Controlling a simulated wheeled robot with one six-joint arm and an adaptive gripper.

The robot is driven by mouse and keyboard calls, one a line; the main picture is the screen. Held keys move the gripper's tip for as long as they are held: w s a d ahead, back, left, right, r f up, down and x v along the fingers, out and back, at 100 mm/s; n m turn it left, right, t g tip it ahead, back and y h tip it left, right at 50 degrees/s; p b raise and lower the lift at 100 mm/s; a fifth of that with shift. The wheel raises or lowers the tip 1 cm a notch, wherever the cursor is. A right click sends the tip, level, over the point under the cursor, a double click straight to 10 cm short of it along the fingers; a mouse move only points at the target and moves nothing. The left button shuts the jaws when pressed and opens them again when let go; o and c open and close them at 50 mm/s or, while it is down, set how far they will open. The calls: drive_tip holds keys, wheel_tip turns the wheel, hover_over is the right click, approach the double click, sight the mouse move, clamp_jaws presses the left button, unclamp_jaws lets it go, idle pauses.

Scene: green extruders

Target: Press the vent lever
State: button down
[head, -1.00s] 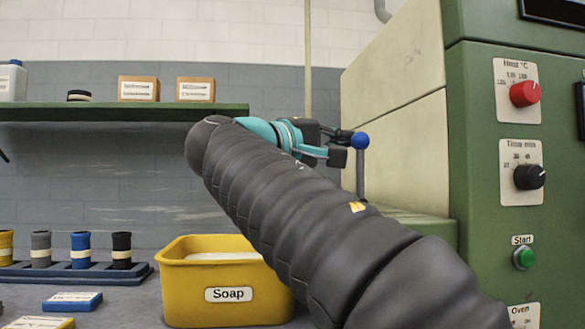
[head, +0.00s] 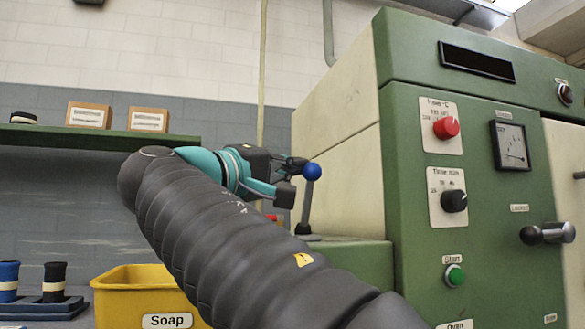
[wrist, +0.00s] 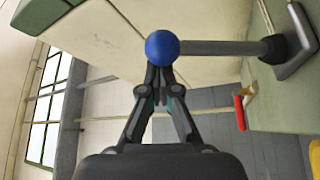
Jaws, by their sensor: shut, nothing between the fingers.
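The lever with a blue ball knob (head: 312,172) stands on a dark rod, nearly upright, on a green ledge left of the green machine. In the wrist view the blue ball (wrist: 162,47) is just beyond my fingertips, with its rod running right to a grey base. My gripper (head: 292,176) is beside the ball, on its left in the head view. In the wrist view my gripper (wrist: 161,76) has its fingers drawn together with nothing between them. I cannot tell whether the fingertips touch the ball. No label for the lever is legible.
The green machine (head: 400,220) fills the right, with a red knob (head: 446,128), a black knob (head: 454,201), a green start button (head: 454,275) and a dark handle (head: 548,233). A yellow soap bin (head: 125,295) is below my arm. A shelf (head: 100,137) is behind it.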

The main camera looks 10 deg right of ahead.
drive_tip(key=shift+s+d, duration=0.15)
drive_tip(key=s+a+p, duration=0.2)
drive_tip(key=a+p, duration=0.1)
drive_tip(key=a, duration=0.6)
drive_tip(key=shift+a+f, duration=0.25)
drive_tip(key=shift+f, duration=0.1)
idle(0.6)
